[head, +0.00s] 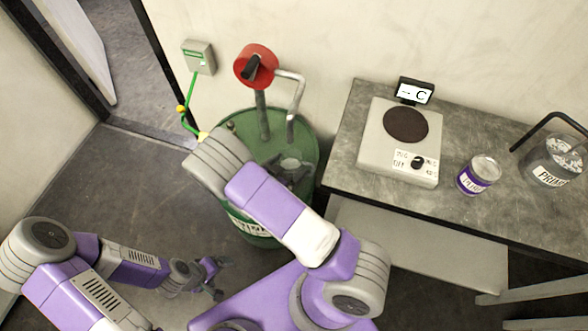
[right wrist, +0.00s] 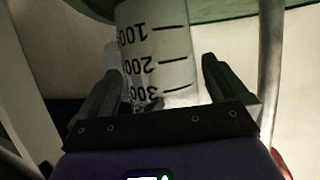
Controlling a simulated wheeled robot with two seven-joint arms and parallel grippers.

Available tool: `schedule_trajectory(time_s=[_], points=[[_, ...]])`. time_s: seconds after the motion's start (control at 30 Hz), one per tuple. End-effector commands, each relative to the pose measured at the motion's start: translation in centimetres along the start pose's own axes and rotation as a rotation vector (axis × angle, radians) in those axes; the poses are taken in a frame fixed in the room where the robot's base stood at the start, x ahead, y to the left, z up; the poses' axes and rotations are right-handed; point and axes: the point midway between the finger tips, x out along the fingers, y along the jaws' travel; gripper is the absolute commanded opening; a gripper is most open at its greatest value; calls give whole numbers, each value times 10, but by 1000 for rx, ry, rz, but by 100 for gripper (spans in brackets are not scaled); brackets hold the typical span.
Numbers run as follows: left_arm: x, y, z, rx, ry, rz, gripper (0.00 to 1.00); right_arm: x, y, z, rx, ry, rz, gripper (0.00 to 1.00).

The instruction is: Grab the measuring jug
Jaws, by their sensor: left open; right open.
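The measuring jug (right wrist: 158,42) is a pale see-through vessel with black marks reading 100, 200 and 300, upside down in the right wrist view. In the head view its rim (head: 291,163) shows over the top of the green drum (head: 240,134), partly hidden by my right arm. My right gripper (right wrist: 160,88) is open, with one finger on each side of the jug's lower part in the picture; I cannot tell whether they touch it. In the head view my right gripper (head: 290,178) is mostly hidden. My left gripper (head: 216,278) is open and empty, low over the floor.
A red-headed pump with a grey spout (head: 291,90) rises from the drum close to the jug. A green cable runs from a wall box (head: 199,57) to the drum.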

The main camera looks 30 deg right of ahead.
Motion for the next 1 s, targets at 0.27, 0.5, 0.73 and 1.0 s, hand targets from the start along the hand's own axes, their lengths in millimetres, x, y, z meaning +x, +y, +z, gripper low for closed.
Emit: schedule_trajectory(time_s=[0.27,0.5,0.73,1.0], points=[[1,0,0,0,0,0,89,5,-1,-1,1,0,-2,100],[1,0,0,0,0,0,89,5,0,0,1,0,-2,66],[1,0,0,0,1,0,89,5,-1,-1,1,1,-2,41],[-4,2,0,0,0,0,89,0,-1,-11,3,0,-2,41]])
